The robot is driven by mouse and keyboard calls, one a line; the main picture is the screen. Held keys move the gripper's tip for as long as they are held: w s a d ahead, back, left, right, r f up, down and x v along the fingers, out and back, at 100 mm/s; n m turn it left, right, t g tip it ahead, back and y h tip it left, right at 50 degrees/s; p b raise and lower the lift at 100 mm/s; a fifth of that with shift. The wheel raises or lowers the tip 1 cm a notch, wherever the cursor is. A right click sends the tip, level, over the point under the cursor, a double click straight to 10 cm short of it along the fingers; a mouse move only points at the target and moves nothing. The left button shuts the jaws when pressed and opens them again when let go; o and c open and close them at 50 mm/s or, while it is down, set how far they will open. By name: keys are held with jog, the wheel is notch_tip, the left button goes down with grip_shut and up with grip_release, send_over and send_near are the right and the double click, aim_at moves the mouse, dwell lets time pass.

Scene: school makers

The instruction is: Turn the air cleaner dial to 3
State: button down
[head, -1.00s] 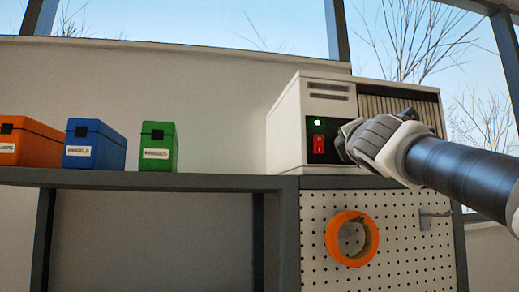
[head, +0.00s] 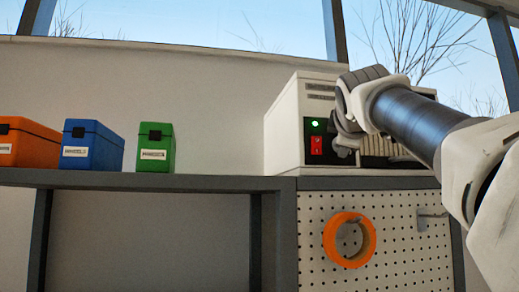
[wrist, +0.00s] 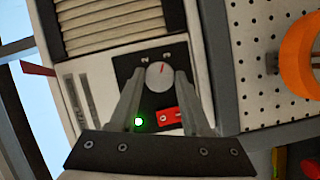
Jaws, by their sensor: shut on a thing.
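The air cleaner (head: 285,120) is a pale box on the shelf, with a black control panel. Its round whitish dial (wrist: 158,77) shows in the wrist view with a red mark. The mark points up and slightly right, near the printed 3; a 2 is printed to the left. My gripper (wrist: 160,82) is shut on the dial, one finger on each side. In the head view my gripper (head: 346,125) covers the dial. A green light (head: 316,123) is lit above a red switch (head: 316,145).
Orange (head: 28,143), blue (head: 90,146) and green (head: 155,147) boxes stand on the shelf (head: 220,182) to the left. An orange roll (head: 328,240) hangs on the pegboard (head: 390,265) below. The shelf between green box and air cleaner is clear.

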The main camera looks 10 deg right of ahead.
jog(key=shift+m, duration=0.3)
jog(key=shift+c, duration=1.8)
grip_release()
jog(key=shift+d, duration=0.1)
jog(key=shift+s, duration=0.1)
jog(key=b+v, duration=0.4)
jog(key=v, duration=1.3)
jog(key=shift+r+b, duration=0.25)
jog(key=shift+b, duration=0.1)
